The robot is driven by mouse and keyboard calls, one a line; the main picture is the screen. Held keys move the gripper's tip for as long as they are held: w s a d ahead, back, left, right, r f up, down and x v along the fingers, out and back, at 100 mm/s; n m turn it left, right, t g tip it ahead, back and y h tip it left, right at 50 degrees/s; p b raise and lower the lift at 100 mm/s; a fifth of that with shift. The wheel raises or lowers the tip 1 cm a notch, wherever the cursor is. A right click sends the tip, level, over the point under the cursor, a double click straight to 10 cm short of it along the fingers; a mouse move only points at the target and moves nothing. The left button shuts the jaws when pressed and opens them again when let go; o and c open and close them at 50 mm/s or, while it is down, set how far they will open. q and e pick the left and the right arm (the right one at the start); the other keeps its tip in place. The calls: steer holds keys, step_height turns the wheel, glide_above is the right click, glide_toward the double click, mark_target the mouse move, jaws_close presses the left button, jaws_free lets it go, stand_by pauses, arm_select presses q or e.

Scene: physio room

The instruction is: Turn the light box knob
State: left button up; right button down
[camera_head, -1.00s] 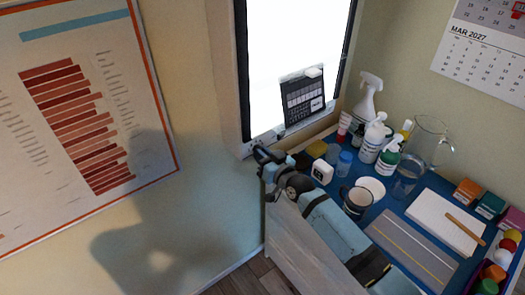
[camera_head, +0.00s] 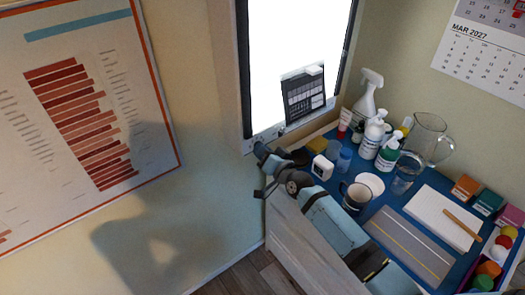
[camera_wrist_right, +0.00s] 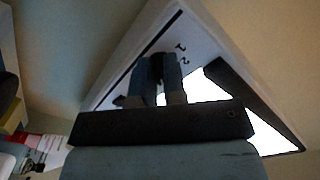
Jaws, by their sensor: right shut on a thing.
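The light box (camera_head: 290,38) is on the wall with a bright white screen, and its pale lower frame has small controls. My right gripper (camera_head: 260,150) is at the lower left corner of this frame. In the right wrist view, the fingers of my right gripper (camera_wrist_right: 160,80) are shut on a small dark knob (camera_wrist_right: 157,67) on the light box's pale frame (camera_wrist_right: 188,38). The knob is mostly hidden by the fingers, and in the head view I cannot make it out behind the gripper. My left gripper is not in view.
A blue-topped table (camera_head: 410,205) stands below and right of the light box. It holds a mug (camera_head: 355,196), a spray bottle (camera_head: 367,95), several other bottles and a glass jug (camera_head: 425,138) under my right arm's side. A chart (camera_head: 85,110) hangs on the left wall.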

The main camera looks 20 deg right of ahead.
stand_by(0.3)
steer(key=c, duration=1.2)
jaws_free()
steer(key=shift+s, duration=0.1)
steer(key=v, duration=1.3)
steer(key=shift+s+d+b, duration=0.1)
steer(key=shift+s+b, duration=0.2)
steer(key=shift+s, duration=0.05)
steer(key=s+a+f+n+g+h+p, duration=0.1)
steer(key=s+f+n+g+p, duration=0.1)
steer(key=s, duration=0.5)
steer(key=s+a+f+n+g+h+p, duration=0.1)
steer(key=s+f+n+g+p, duration=0.1)
steer(key=s+p, duration=0.3)
steer(key=s+a+f+n+g+h+p, duration=0.1)
steer(key=s+a+f+n+g+p, duration=0.1)
steer(key=s, duration=0.7)
steer(key=shift+s+a+f+n+p, duration=0.1)
steer(key=shift+s+n+p, duration=0.15)
steer(key=shift+n+p, duration=0.35)
